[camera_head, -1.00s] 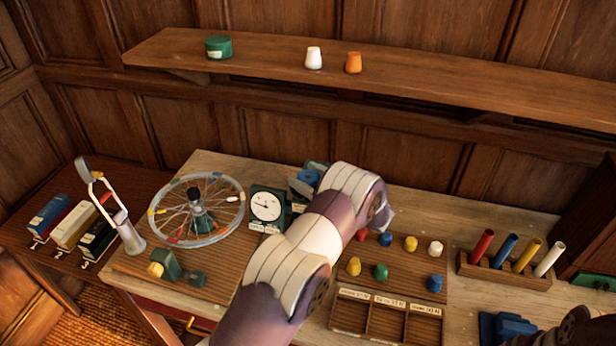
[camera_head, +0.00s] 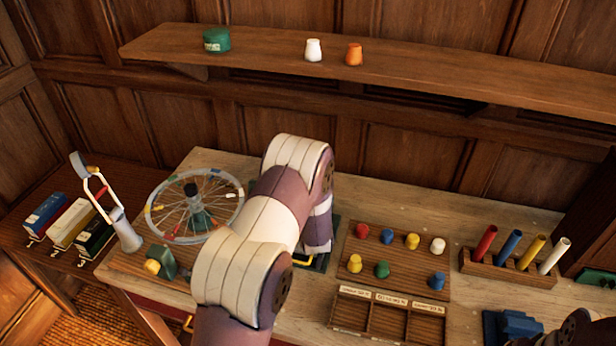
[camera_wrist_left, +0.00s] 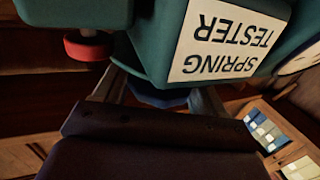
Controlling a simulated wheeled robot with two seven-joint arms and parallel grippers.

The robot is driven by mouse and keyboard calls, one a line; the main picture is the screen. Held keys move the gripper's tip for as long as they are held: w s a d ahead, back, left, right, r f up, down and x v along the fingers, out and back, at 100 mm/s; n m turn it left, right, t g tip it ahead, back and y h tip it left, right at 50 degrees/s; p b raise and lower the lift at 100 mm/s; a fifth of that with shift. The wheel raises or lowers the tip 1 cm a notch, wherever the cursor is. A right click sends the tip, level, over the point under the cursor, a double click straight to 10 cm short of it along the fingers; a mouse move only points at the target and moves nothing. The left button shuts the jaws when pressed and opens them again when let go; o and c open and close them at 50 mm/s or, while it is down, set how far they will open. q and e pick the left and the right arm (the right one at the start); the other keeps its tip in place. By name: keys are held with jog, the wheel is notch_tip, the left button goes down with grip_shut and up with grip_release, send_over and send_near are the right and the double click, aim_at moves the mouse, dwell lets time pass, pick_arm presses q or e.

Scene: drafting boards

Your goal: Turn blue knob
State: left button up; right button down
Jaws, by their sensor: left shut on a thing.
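The blue knob (camera_wrist_left: 162,96) shows partly in the left wrist view, under the dark green spring tester (camera_wrist_left: 165,45) with its white label. My left gripper (camera_wrist_left: 157,100) has its two fingers on either side of the knob and is shut on it. Part of the knob is hidden by the gripper body. A red knob (camera_wrist_left: 88,46) sits beside the tester in the wrist view. My right gripper is out of view.
A spoked wheel (camera_head: 195,207) stands left of my arm. A board with coloured pegs (camera_head: 395,262) and a rack of coloured tubes (camera_head: 507,268) lie to the right. A shelf (camera_head: 260,58) runs along the wall behind.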

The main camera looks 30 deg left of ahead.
pick_arm(q)
jog(key=m+t+h+b, duration=0.1)
jog(key=h, duration=0.1)
jog(key=m+h+b, duration=0.1)
jog(key=m+h, duration=0.1)
jog(key=m+t+h+b, duration=0.1)
jog(key=h+b, duration=0.1)
jog(key=shift+a+f+m+t+h, duration=0.15)
jog(key=shift+f+m+t+h, duration=0.1)
jog(key=shift+m+t+h, duration=0.05)
jog(key=m+h+b, duration=0.2)
jog(key=h, duration=0.2)
jog(key=shift+r+m, duration=0.1)
jog(key=shift+m, duration=0.2)
jog(key=m+h+b, duration=0.1)
jog(key=m+h, duration=0.1)
jog(key=h, duration=0.2)
jog(key=shift+r+m, duration=0.1)
jog(key=shift+m, duration=0.2)
jog(key=shift+r+m+g+h+b, duration=0.1)
jog(key=shift+m+g+h+b, duration=0.1)
jog(key=shift+m+g+h, duration=0.55)
jog(key=shift+r+m+g+h+b, duration=0.1)
jog(key=shift+m+g+h+b, duration=0.15)
jog(key=shift+m+h, duration=0.85)
jog(key=shift+h, duration=0.45)
jog(key=o, duration=1)
jog(key=shift+c, duration=0.2)
jog(key=shift+f, duration=0.1)
